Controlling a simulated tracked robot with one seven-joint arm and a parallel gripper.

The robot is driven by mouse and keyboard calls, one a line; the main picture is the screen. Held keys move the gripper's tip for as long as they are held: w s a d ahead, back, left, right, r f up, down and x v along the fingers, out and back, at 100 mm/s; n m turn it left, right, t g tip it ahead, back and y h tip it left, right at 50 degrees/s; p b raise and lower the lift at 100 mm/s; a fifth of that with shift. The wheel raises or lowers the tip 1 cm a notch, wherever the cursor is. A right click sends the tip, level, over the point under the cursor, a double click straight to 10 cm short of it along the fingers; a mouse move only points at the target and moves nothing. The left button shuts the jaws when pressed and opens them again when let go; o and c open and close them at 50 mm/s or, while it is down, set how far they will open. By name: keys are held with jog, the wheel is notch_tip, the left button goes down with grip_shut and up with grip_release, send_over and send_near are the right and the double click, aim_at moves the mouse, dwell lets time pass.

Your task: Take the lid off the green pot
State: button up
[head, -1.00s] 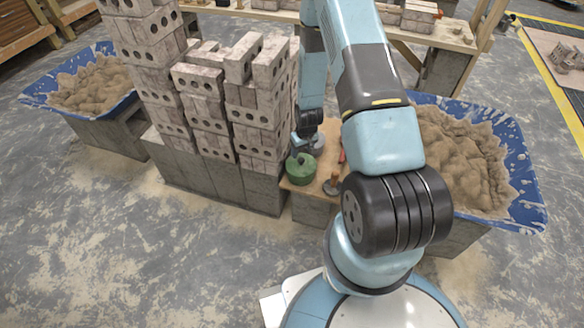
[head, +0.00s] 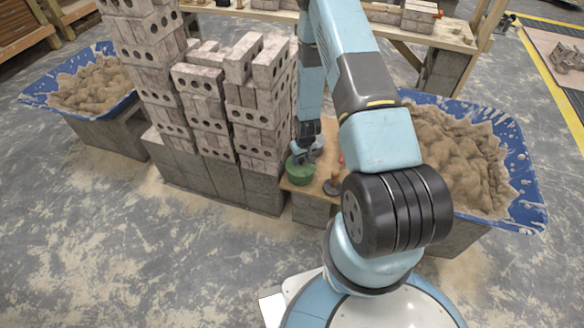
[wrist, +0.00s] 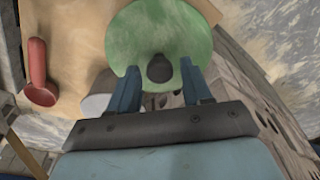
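The green pot (head: 300,174) stands on a small wooden board beside the brick stack in the head view. My gripper (wrist: 160,66) is open, with one blue finger on each side of the knob and a gap on both sides. In the head view my gripper (head: 302,155) is right over the pot and hides part of its top. I cannot tell how far the fingertips reach down.
A red-handled item (wrist: 38,75) lies on the board (wrist: 85,25). A grey round thing (wrist: 96,104) is partly hidden by my gripper. A dark item with a brown knob (head: 333,184) is at the board's front. The brick stack (head: 258,110) rises close by; a blue sand tub (head: 525,185) stands right.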

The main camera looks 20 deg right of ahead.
grip_shut()
dwell(0.3)
